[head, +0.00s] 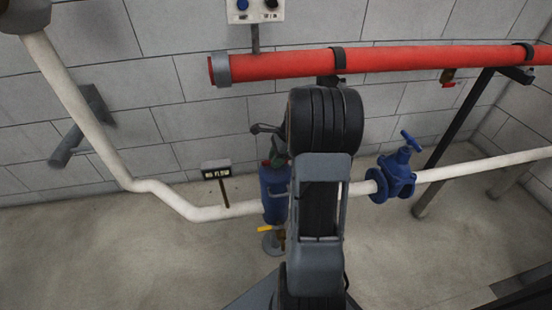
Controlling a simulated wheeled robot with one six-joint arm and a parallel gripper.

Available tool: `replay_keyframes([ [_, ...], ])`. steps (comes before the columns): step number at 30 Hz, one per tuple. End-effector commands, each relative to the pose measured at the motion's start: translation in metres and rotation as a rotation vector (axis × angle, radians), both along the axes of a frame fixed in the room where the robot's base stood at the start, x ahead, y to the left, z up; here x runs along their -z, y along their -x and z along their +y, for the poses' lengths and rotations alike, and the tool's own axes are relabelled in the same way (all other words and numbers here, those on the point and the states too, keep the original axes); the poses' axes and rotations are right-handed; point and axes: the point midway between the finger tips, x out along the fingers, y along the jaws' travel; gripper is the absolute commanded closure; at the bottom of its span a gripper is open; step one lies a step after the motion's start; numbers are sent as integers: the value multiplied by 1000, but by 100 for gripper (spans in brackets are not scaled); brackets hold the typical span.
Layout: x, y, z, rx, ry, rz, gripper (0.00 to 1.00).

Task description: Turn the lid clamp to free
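A blue upright cylindrical housing (274,194) stands in the white pipe line, just left of my arm. Its top is small and partly hidden; bits of green and red show there. A dark grey piece (266,129) sticks out left of my arm's upper joint, above the housing. It seems to be part of my gripper, but I cannot tell it surely from the lid clamp. My arm hides the fingertips, so I cannot see whether they are open or touch the clamp.
A red pipe (420,59) runs across behind my arm. A blue valve with a handwheel (398,174) sits on the white pipe (194,213) to the right. A small sign (216,170) stands left of the housing; a yellow lever (265,228) is below. The floor at left is clear.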

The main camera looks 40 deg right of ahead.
Motion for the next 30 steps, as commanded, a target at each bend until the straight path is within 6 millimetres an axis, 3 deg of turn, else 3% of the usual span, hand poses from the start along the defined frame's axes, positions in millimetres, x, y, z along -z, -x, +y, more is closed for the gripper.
replay_keyframes([
  [9, 0, 0, 0, 0, 0, 0, 100],
  [20, -2, 0, 0, -51, -2, 3, 100],
  [30, -6, -1, 0, -313, -5, 4, 100],
])
